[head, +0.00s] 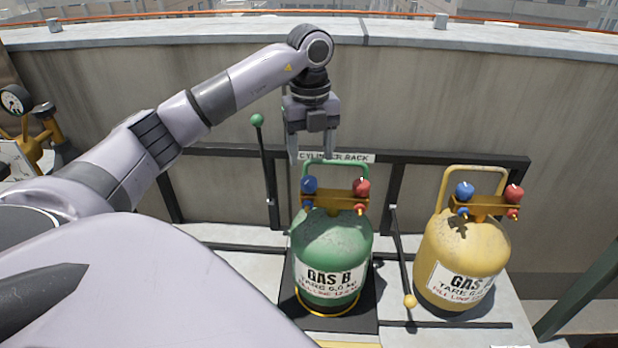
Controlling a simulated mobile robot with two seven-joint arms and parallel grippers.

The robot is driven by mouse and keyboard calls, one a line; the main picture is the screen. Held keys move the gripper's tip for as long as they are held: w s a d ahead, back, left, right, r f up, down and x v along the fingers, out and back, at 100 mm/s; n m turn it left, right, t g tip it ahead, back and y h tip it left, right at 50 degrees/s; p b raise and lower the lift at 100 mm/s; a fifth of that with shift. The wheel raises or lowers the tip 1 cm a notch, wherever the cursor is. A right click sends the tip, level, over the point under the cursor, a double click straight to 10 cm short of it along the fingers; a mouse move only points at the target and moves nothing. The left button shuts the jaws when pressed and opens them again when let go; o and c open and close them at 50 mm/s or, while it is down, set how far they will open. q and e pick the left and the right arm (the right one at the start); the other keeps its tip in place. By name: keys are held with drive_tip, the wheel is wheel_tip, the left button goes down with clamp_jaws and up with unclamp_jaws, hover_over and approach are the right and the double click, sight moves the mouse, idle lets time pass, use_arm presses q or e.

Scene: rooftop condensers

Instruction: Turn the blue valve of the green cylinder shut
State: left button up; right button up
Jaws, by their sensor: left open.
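The green cylinder (333,252), marked GAS B, stands upright on a dark square base at the cylinder rack. On its top bracket sit a blue valve (309,185) on the left and a red valve (361,187) on the right. A green handle arches behind the valves. My left gripper (311,158) points down above the cylinder's top. Its two fingers are apart with nothing between them. The fingertips show just above the blue valve in the picture; I cannot tell the exact gap in depth. My right gripper is not in view.
A yellow cylinder (462,250) with its own blue and red valves stands to the right. A lever with a green knob (257,120) stands upright left of the green cylinder. A yellow-knobbed lever (409,301) lies lowered between the cylinders. A concrete wall (440,110) rises behind.

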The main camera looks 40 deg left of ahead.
sight(309, 180)
use_arm(q)
drive_tip(key=shift+a+f, duration=0.15)
drive_tip(key=shift+a, duration=0.15)
wheel_tip(309, 180, down, 7)
drive_tip(key=shift+r, duration=0.2)
drive_tip(key=c, duration=1.1)
